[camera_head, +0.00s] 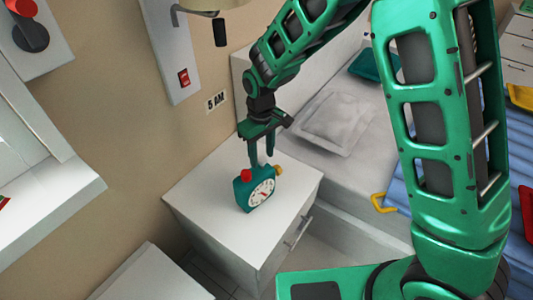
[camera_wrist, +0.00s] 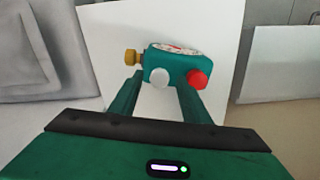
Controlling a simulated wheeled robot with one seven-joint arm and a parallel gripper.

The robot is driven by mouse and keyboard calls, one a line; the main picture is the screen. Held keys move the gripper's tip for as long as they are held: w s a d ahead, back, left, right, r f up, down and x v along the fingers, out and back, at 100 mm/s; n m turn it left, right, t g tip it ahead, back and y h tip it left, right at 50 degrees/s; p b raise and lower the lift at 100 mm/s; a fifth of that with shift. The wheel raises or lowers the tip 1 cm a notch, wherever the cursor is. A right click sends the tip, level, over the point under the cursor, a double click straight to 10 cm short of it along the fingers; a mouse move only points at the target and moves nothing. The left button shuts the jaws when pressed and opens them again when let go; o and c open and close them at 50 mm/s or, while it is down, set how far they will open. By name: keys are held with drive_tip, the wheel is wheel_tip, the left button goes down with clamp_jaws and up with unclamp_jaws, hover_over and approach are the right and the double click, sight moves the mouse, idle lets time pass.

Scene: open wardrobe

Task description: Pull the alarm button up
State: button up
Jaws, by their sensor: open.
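A teal alarm clock (camera_head: 258,190) with a white dial stands on a white cabinet (camera_head: 215,190). It has a red button (camera_head: 246,175) and a yellow knob (camera_head: 279,170). In the wrist view the clock (camera_wrist: 168,62) shows a white button (camera_wrist: 160,78) beside the red button (camera_wrist: 197,78), with the yellow knob (camera_wrist: 132,57) on its left side. Which one is the alarm button is not marked. My gripper (camera_head: 261,164) is open, pointing down just above the clock. In the wrist view its fingers lie on either side of the white button, with nothing gripped; contact cannot be told.
A bed with a grey pillow (camera_head: 337,118) lies right of the cabinet. The cabinet top around the clock is clear.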

sight(262, 158)
wheel_tip(262, 158, up, 11)
idle(0.5)
drive_tip(key=shift+w+f, duration=0.1)
drive_tip(key=s+d+r+m, duration=0.2)
drive_tip(key=s+d, duration=0.1)
drive_tip(key=d, duration=0.6)
drive_tip(key=s+d+r+m, duration=0.2)
drive_tip(key=d+r+m, duration=0.1)
drive_tip(key=d, duration=0.6)
drive_tip(key=s+d+r+m, duration=0.2)
drive_tip(key=s+d, duration=0.1)
drive_tip(key=d, duration=0.5)
drive_tip(key=s+d+m, duration=0.3)
drive_tip(key=s+d, duration=0.3)
drive_tip(key=s, duration=0.4)
drive_tip(key=s+d+m, duration=0.4)
drive_tip(key=s+d, duration=0.2)
drive_tip(key=s, duration=0.4)
drive_tip(key=shift+d, duration=0.3)
